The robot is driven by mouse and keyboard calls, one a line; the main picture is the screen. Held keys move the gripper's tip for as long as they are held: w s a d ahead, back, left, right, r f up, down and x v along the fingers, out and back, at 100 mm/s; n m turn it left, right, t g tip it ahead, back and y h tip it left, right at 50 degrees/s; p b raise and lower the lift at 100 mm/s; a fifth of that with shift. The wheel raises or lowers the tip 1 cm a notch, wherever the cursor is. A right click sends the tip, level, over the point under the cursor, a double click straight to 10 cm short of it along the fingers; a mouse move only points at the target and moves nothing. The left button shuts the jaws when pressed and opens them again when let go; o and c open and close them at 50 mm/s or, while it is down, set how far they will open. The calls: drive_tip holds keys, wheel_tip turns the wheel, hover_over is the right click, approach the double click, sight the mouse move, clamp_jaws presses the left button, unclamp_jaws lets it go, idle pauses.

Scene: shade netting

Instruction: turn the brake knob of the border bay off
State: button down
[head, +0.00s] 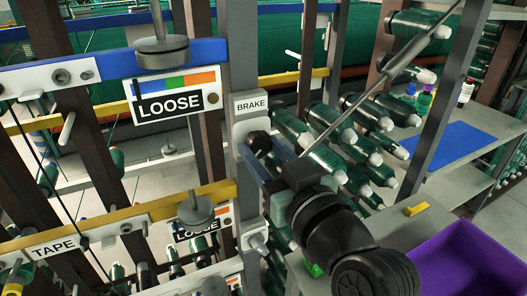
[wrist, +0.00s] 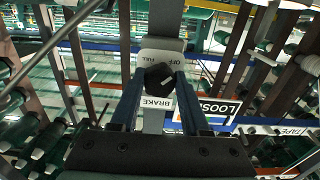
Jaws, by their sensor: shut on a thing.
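The brake knob (head: 259,143) is black and sits on a pale plate on a grey post, under a BRAKE label (head: 251,105). In the wrist view the knob (wrist: 158,76) lies between the two blue-grey fingers, with a short pale mark on its face. The plate (wrist: 160,57) behind it carries small words, one looking like OFF; the mark's exact setting is hard to tell. My gripper (head: 266,161) is shut on the knob, reaching in from the lower right; its fingers (wrist: 158,84) hide the knob's sides. No border label is readable here.
LOOSE signs (head: 171,100) and weighted tension discs (head: 162,50) are left of the post. A second, pale fitting (head: 257,243) is lower on the post. Green bobbins (head: 330,160) crowd close right of my gripper. A diagonal rod (head: 385,75) crosses above. A purple bin (head: 470,255) stands lower right.

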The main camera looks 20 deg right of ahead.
drive_tip(key=shift+c, duration=1.9)
unclamp_jaws()
drive_tip(key=s+p, duration=0.4)
drive_tip(key=s, duration=0.9)
drive_tip(key=shift+d, duration=0.25)
